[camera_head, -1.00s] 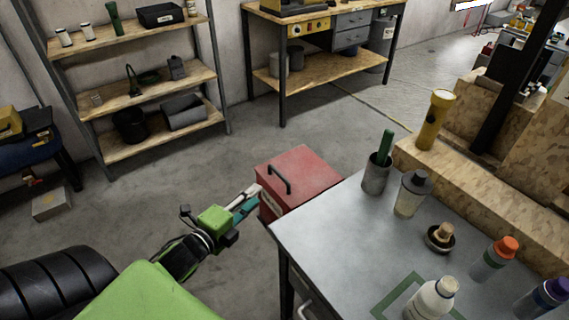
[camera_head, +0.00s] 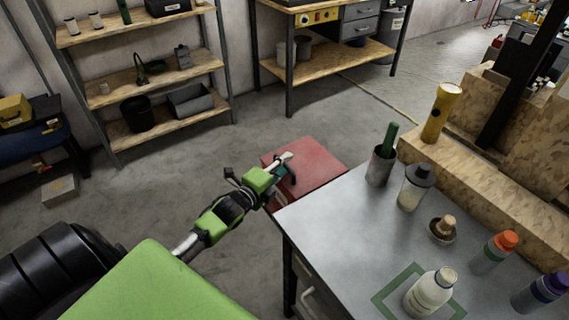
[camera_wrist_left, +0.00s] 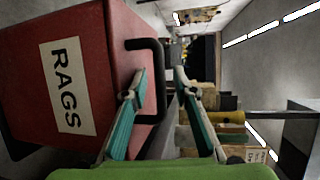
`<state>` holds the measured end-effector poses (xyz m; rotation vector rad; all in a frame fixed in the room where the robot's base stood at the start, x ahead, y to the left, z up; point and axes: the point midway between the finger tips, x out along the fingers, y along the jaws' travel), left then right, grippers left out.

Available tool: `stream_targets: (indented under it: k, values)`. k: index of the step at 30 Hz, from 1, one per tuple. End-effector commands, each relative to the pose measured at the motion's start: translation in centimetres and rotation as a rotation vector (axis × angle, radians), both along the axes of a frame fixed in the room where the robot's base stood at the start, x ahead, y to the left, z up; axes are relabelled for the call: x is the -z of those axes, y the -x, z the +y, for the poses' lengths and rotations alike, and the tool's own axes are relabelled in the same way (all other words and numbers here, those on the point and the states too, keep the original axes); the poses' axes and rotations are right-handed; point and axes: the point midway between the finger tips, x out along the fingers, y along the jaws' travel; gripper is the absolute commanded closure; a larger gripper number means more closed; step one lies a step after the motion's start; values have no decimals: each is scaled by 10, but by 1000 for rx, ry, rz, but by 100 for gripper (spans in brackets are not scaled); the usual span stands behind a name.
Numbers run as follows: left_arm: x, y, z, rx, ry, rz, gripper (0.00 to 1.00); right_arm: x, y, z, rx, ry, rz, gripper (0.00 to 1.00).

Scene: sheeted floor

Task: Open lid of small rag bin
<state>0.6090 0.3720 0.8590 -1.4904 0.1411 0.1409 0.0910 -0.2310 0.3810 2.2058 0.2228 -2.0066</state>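The small red rag bin (camera_head: 312,164) stands on the floor beyond the left corner of the grey table, its lid closed. The left wrist view shows its red body and white RAGS label (camera_wrist_left: 68,86), turned sideways. The bin's black handle (camera_wrist_left: 152,84) shows there close to my left gripper (camera_wrist_left: 166,113). That gripper is open, one teal-padded finger near the handle and the other apart from it; contact is unclear. In the head view my left gripper (camera_head: 283,178) overlaps the bin's lid and hides part of the handle. My right gripper is not in view.
The grey table (camera_head: 330,225) with several bottles and a cup (camera_head: 380,165) stands close to the right of the bin. A shelf (camera_head: 165,70) and a workbench (camera_head: 325,65) are at the back.

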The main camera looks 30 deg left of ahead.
Motion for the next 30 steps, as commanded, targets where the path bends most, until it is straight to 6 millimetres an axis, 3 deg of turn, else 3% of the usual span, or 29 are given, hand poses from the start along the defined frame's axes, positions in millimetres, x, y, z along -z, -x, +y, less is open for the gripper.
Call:
stream_targets:
  k: [11,14,23,30]
  values:
    - [1,-5,0,0,1,1,74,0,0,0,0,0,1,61]
    - [1,-5,0,0,1,1,100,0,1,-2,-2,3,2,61]
    - [-1,-6,0,0,-2,6,100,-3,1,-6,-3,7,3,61]
    - [-20,-23,1,0,-28,60,100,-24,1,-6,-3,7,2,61]
